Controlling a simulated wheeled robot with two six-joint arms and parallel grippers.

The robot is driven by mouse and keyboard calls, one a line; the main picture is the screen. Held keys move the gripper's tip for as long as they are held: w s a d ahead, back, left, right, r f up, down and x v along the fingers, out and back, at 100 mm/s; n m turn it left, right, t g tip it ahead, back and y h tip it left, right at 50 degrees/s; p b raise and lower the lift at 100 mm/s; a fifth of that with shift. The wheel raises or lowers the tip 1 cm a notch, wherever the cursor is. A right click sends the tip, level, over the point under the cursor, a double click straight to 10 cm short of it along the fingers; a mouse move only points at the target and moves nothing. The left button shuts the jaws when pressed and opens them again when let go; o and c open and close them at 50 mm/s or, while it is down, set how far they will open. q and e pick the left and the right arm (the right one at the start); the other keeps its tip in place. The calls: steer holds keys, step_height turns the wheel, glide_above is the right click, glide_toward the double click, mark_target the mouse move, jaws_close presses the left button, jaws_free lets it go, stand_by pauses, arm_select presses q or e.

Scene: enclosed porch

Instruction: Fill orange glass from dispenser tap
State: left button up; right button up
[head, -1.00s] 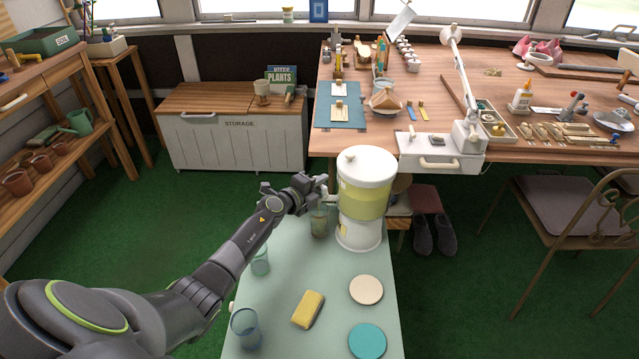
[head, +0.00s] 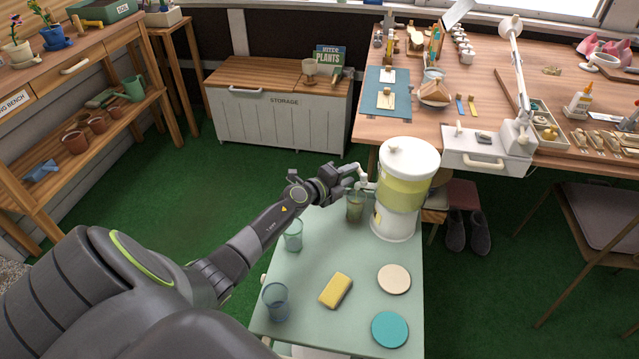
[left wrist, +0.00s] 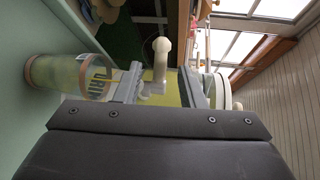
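A white dispenser (head: 421,160) holding yellow-green liquid stands at the far end of the pale green table (head: 310,260). Its white tap (head: 365,183) points left; the tap also shows in the left wrist view (left wrist: 160,60). An orange-tinted glass (head: 355,207) stands upright below the tap; it shows sideways in the left wrist view (left wrist: 52,73). Its inside looks yellowish, but I cannot tell how much liquid it holds. My left gripper (head: 352,176) is at the tap, above the glass. In the left wrist view its fingers (left wrist: 160,88) are apart with the tap between them. My right gripper is out of view.
A yellow sponge (head: 336,291), a cream disc (head: 394,279) and a teal disc (head: 389,329) lie on the table. A cluttered wooden workbench (head: 470,75) stands behind.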

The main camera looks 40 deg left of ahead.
arm_select(q)
steer(key=p+v, duration=0.2)
steer(key=v, duration=1)
steer(key=shift+s, duration=0.25)
steer(key=shift+r, duration=0.1)
stand_by(6.5)
